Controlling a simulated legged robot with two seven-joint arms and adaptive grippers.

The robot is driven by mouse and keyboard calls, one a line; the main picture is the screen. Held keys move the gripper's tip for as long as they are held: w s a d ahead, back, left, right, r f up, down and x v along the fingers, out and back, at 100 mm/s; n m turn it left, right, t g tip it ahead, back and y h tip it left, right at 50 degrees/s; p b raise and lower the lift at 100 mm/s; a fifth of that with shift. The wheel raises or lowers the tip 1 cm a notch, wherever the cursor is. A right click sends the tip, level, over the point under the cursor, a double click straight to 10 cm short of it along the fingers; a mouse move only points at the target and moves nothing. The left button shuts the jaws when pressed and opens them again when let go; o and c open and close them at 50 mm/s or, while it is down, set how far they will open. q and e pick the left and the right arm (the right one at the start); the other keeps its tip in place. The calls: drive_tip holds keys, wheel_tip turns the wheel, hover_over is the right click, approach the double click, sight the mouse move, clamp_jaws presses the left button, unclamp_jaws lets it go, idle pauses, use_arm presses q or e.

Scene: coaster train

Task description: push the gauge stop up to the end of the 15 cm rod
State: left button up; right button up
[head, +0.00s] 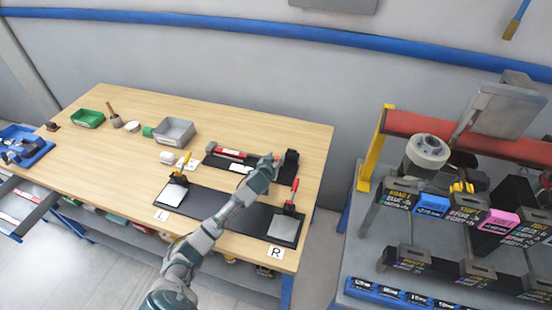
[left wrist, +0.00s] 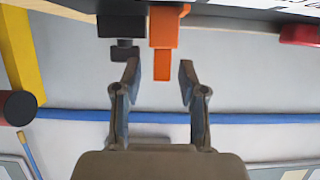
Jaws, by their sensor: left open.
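The gauge (head: 222,166) is a long black fixture toward the back right of the table. A red bar with a white label (head: 230,153), apparently the rod, lies on it to the left of my left gripper (head: 272,162). In the left wrist view my left gripper (left wrist: 159,69) is open, and an orange tab (left wrist: 164,45), apparently the gauge stop, hangs between and beyond its fingertips. Contact cannot be told. A black block (left wrist: 122,26) sits beside the tab. A red end (left wrist: 300,35) shows at the right, apart from the tab. My right gripper is not in view.
A black mat (head: 232,213) with two fixtures with upright handles lies in front of the gauge. A grey bin (head: 174,131) and a green bin (head: 87,119) stand at the left. A rack with labelled boxes (head: 430,205) stands right of the table.

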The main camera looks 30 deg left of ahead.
use_arm(q)
drive_tip(key=shift+w+a+f, duration=0.1)
drive_tip(key=shift+w+f, duration=0.15)
drive_tip(key=shift+w, duration=0.3)
drive_tip(key=shift+a, duration=0.15)
drive_tip(key=c, duration=0.3)
drive_tip(key=shift+a, duration=0.1)
drive_tip(key=c, duration=0.4)
clamp_jaws()
drive_tip(key=shift+a, duration=0.1)
drive_tip(key=a+p, duration=0.1)
drive_tip(key=s+a, duration=0.1)
drive_tip(key=a, duration=0.1)
drive_tip(key=shift+a+r+p, duration=0.15)
drive_tip(key=shift+a+p, duration=0.05)
drive_tip(key=shift+p, duration=0.2)
drive_tip(key=a, duration=0.2)
drive_tip(key=s+a+p, duration=0.1)
drive_tip(key=a, duration=0.5)
drive_tip(key=shift+s+p, duration=0.35)
drive_tip(key=shift+s, duration=0.05)
drive_tip(key=shift+d, duration=0.1)
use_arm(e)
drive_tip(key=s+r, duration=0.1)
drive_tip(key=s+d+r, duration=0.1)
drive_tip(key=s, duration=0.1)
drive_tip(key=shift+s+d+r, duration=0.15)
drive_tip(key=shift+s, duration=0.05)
